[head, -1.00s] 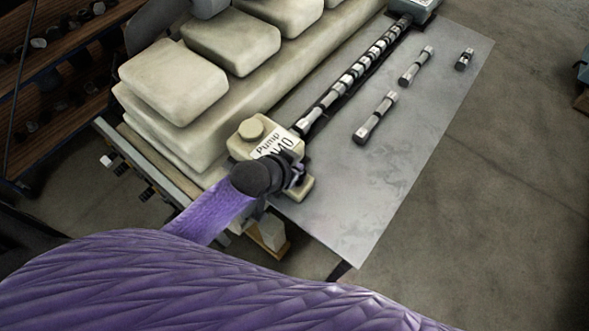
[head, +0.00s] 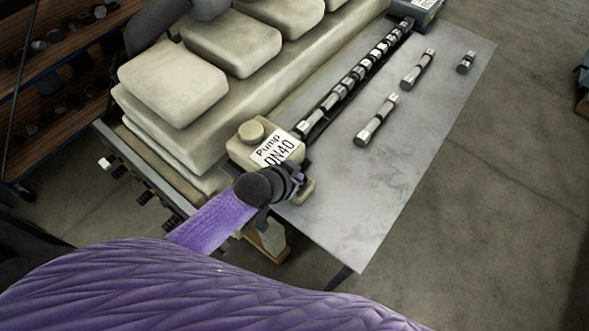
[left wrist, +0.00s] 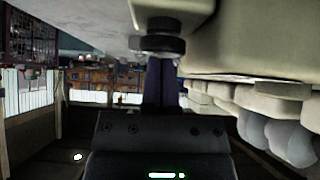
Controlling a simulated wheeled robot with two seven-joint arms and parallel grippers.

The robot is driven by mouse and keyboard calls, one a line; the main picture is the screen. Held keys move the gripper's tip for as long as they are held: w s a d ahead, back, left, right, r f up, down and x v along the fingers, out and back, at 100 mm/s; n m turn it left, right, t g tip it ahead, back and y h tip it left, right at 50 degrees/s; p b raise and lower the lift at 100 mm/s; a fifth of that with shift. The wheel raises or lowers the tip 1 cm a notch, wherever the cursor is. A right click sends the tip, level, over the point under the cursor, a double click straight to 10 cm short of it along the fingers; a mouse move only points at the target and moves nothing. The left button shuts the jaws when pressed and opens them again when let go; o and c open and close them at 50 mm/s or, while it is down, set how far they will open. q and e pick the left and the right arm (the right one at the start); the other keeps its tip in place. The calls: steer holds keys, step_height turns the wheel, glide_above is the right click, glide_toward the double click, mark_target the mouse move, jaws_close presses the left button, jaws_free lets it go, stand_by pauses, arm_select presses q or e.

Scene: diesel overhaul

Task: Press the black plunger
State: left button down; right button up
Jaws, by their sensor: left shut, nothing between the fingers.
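The beige pump (head: 250,150) with a white "Pump DN40" label stands at the near end of the metal table in the head view. My left gripper (head: 287,190) is at its near side, mostly hidden behind its own wrist. In the left wrist view the black plunger (left wrist: 160,43) appears as stacked dark discs below a pale block. My left gripper (left wrist: 160,82) is shut and empty, with its fingertips pointing at the plunger. They look close to its underside in the picture; I cannot tell whether they touch. My right gripper is not in view.
A row of dark and silver cylinders (head: 360,75) runs along a rail from the pump to a grey-blue box (head: 420,10). Three loose cylinders lie on the metal table (head: 400,165), whose near right part is clear. A large cream engine block (head: 215,125) stands left.

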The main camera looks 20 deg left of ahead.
arm_select(q)
steer(key=r+p, duration=0.1)
steer(key=p, duration=0.1)
steer(key=r+p, duration=0.1)
steer(key=r, duration=0.1)
steer(key=r+p, duration=0.2)
steer(key=shift+s+r+p, duration=0.2)
steer(key=shift+s+p, duration=0.05)
steer(key=shift+p, duration=0.1)
steer(key=p+v, duration=0.2)
steer(key=v, duration=0.6)
steer(key=shift+s+a, duration=0.2)
steer(key=shift+s, duration=0.15)
steer(key=s+a+f+g+y+b, duration=0.1)
steer(key=s+a+f+b, duration=0.3)
steer(key=f, duration=0.6)
steer(key=s+f+n+g+y+b, duration=0.15)
steer(key=f+b, duration=0.35)
steer(key=f, duration=0.6)
steer(key=s+a+f+g+b, duration=0.1)
steer(key=s+f+b, duration=0.35)
steer(key=f, duration=0.55)
steer(key=s+f+g+b, duration=0.4)
steer(key=s+f+b, duration=0.5)
steer(key=s+f, duration=0.6)
steer(key=shift+s+d+f+y, duration=0.25)
steer(key=shift+s+f+y, duration=0.15)
steer(key=shift+s, duration=0.6)
